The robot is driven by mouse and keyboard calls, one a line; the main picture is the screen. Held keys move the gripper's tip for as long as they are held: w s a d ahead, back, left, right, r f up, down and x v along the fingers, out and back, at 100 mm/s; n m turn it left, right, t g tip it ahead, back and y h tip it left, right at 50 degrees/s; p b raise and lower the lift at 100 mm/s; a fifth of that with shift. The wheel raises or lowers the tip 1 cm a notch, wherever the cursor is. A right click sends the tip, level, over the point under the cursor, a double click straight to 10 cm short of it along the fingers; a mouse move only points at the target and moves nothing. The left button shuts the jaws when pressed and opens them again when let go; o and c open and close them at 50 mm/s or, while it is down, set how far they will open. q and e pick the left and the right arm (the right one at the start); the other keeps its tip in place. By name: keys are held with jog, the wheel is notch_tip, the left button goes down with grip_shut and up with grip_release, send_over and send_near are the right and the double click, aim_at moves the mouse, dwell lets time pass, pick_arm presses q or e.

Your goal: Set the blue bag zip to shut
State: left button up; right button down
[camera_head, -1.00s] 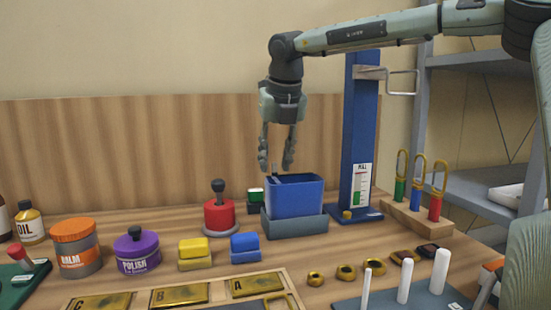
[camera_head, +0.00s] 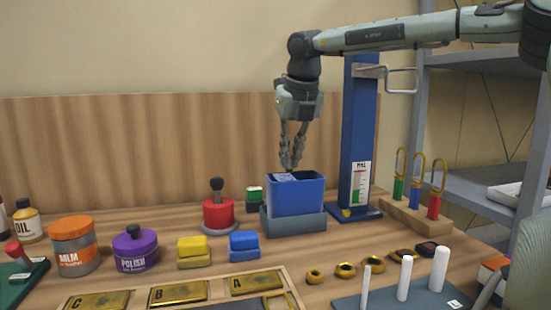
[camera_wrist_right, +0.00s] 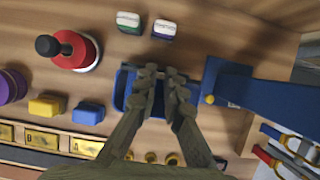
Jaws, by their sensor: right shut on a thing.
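The blue bag (camera_head: 297,197) stands upright in a grey-blue holder (camera_head: 295,223); its dark blue rim also shows in the wrist view (camera_wrist_right: 122,88). A pale strip (camera_head: 284,177) lies across the left part of its top, while the right part looks open and dark. My right gripper (camera_head: 290,163) points down at the middle of the bag's top, its fingers close together and shut on the zip pull, which the fingertips hide. In the right wrist view the gripper (camera_wrist_right: 160,72) covers the middle of the bag. My left gripper is out of view.
A blue post (camera_head: 357,140) with a gauge stands right of the bag. A red knobbed pot (camera_head: 218,214) is on its left, and a green-labelled block (camera_head: 254,196) behind. Blue (camera_head: 244,246) and yellow (camera_head: 194,252) blocks lie in front left.

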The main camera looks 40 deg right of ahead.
jog(key=d, duration=0.1)
jog(key=s+d, duration=0.1)
jog(key=d, duration=0.1)
jog(key=s+d, duration=0.1)
jog(key=shift+s+d, duration=0.2)
jog(key=shift+s, duration=0.05)
jog(key=c, duration=1.6)
grip_release()
jog(key=shift+r, duration=0.1)
jog(key=v, duration=1.1)
jog(key=shift+r, duration=0.4)
jog(key=shift+s+a+f, duration=0.1)
jog(key=shift+s+a, duration=0.05)
